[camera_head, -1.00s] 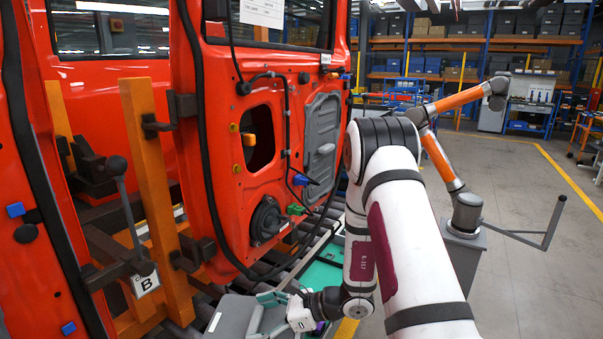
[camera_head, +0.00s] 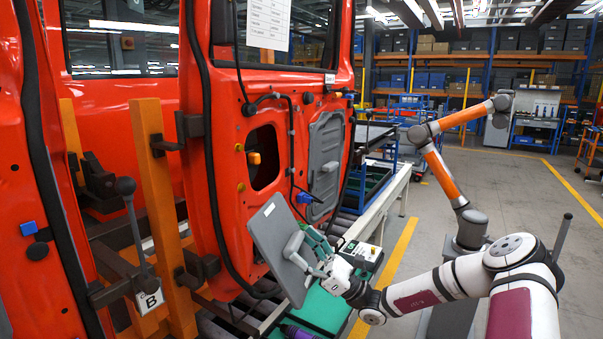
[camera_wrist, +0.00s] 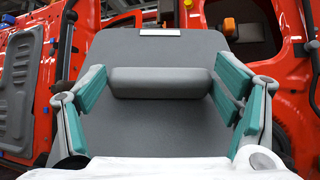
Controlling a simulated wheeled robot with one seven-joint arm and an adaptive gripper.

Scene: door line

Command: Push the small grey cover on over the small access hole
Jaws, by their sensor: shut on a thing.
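The small grey cover (camera_head: 272,238) is a flat, rounded plate, held tilted in front of the lower part of the orange-red door (camera_head: 235,200). My gripper (camera_head: 316,256) is shut on the bar handle of the cover. In the wrist view, the teal fingers of my gripper (camera_wrist: 161,83) stand at both ends of this bar, and the cover plate (camera_wrist: 150,50) fills the middle. The hole (camera_wrist: 255,25) shows partly at the wrist view's upper right.
A larger grey panel (camera_head: 325,160) sits on the door right of the hole. Yellow-orange parts (camera_head: 253,158) and black cables lie by the hole's edge. A post with an orange arm (camera_head: 445,175) stands at right. A green surface (camera_head: 325,308) lies below the cover.

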